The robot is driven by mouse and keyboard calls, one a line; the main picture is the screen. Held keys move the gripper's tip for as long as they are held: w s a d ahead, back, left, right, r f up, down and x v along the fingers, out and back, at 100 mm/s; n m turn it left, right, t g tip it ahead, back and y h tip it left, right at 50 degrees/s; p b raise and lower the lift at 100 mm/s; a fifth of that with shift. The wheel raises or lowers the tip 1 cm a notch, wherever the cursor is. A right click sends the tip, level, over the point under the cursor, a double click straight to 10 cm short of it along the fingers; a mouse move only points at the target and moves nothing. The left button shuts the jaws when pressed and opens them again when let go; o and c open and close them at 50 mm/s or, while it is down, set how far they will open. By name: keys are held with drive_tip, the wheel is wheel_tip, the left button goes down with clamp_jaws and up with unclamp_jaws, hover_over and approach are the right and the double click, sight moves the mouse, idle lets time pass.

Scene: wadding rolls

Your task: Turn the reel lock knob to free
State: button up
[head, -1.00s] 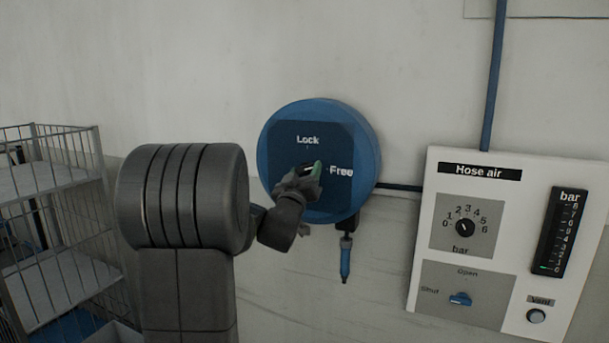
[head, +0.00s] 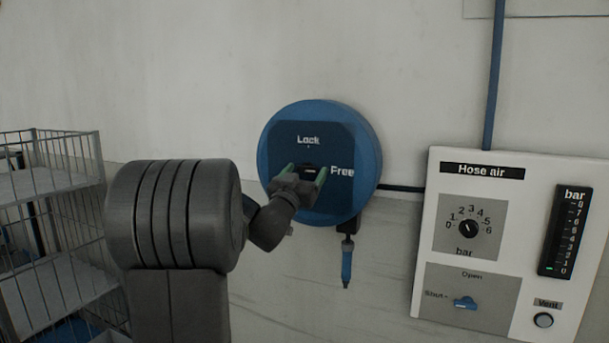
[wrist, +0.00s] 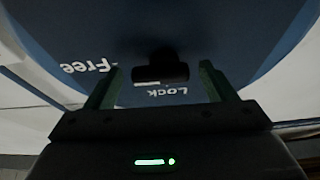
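The reel lock knob (head: 308,168) is a small black bar knob on the dark blue face of the round blue reel (head: 369,155). "Lock" is printed above it and "Free" to its right. Its bar lies about level, and its white mark appears on the Free side. The wrist view shows the knob (wrist: 162,68) upside down, with Free at left and Lock below. My gripper (head: 306,174) is open, its green fingers standing on either side of the knob with gaps. Both fingers also show in the wrist view (wrist: 160,82).
A white hose air panel (head: 428,215) with a dial, a blue valve handle, a gauge and a vent button is on the wall at right. A blue-tipped hose end (head: 346,264) hangs below the reel. A wire shelf rack (head: 60,215) stands at left.

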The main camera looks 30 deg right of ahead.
drive_tip(key=b+v, duration=0.3)
drive_tip(key=v, duration=1)
drive_tip(key=shift+s+a+b, duration=0.25)
drive_tip(key=shift+a+b, duration=0.1)
drive_tip(key=shift+b, duration=0.05)
drive_tip(key=p+x, duration=0.4)
drive_tip(key=x, duration=0.9)
drive_tip(key=shift+w+d, duration=0.2)
drive_tip(key=shift+d, duration=0.1)
drive_tip(key=shift+w+d+r+n, duration=0.1)
drive_tip(key=shift+d+n, duration=0.05)
drive_tip(key=shift+n, duration=0.15)
drive_tip(key=shift+n+t+y+p, duration=0.3)
drive_tip(key=shift+n+y, duration=0.2)
drive_tip(key=shift+n, duration=0.1)
